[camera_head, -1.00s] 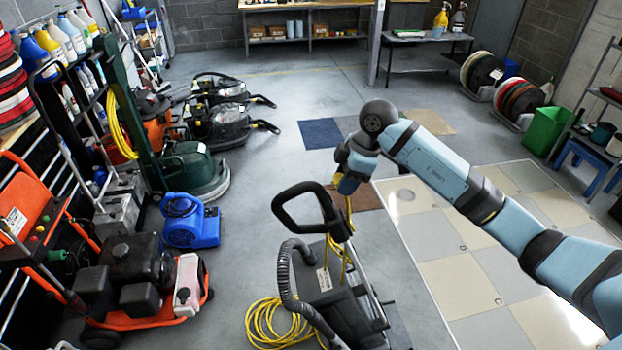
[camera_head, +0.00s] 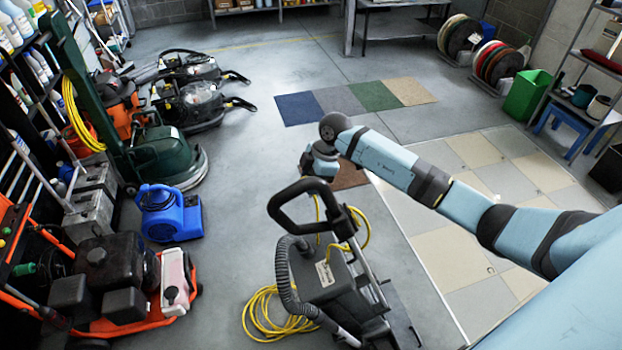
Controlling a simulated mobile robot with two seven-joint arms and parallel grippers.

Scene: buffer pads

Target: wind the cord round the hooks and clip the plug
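The black machine (camera_head: 322,285) stands in the lower middle, with an upright looped handle (camera_head: 274,208) and a ribbed grey hose. A yellow cord (camera_head: 268,318) lies in a loose coil on the floor at its left. More of the yellow cord (camera_head: 366,232) loops out around the handle post on the right and runs up toward my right gripper (camera_head: 315,175). That gripper is just behind the top of the handle, which partly hides its fingers. I cannot tell whether it holds the cord. The hooks and the plug cannot be made out. My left gripper is out of view.
A blue blower (camera_head: 170,213) and an orange engine-driven machine (camera_head: 120,285) stand on the left. A green floor machine (camera_head: 165,160) is behind them. Carpet samples (camera_head: 375,96) lie beyond my arm, and floor tiles (camera_head: 460,280) on the right. The floor between blower and black machine is clear.

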